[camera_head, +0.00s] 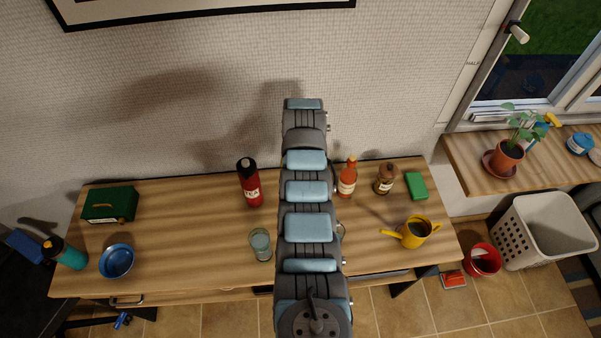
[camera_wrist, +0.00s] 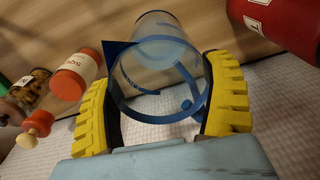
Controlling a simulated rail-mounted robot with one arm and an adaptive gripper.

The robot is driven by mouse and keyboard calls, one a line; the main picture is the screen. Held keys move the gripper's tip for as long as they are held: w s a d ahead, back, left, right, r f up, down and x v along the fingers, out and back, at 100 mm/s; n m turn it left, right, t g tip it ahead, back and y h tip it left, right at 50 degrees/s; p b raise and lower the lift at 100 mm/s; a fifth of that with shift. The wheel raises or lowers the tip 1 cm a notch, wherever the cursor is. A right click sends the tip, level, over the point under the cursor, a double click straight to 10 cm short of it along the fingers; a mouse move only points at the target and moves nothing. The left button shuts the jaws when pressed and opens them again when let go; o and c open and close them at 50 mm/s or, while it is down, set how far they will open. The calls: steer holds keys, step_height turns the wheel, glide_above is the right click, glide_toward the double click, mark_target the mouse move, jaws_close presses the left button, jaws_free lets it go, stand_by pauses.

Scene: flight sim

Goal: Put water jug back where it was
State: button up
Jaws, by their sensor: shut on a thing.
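In the wrist view the water jug (camera_wrist: 150,72) is a clear cylinder with a blue rim, a blue pointed spout and blue marks. My gripper (camera_wrist: 160,82), with yellow ribbed pads, is shut on it, one finger on each side. The jug's rim faces the camera and its far end is toward the wooden table (camera_wrist: 205,22). I cannot tell whether it touches the table. In the head view my arm hides the gripper and most or all of the jug.
A red bottle (camera_head: 250,182) and a glass (camera_head: 260,243) stand left of my arm. An orange sauce bottle (camera_head: 347,177), a brown-lidded jar (camera_head: 386,178) and a yellow watering can (camera_head: 412,232) stand right. A green box (camera_head: 110,204) and blue bowl (camera_head: 116,261) are at the left.

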steer(key=shift+w+f, duration=0.4)
steer(key=shift+f, duration=0.15)
steer(key=shift+w+f+b, duration=0.2)
steer(key=shift+f+b, duration=0.75)
steer(key=shift+f, duration=0.7)
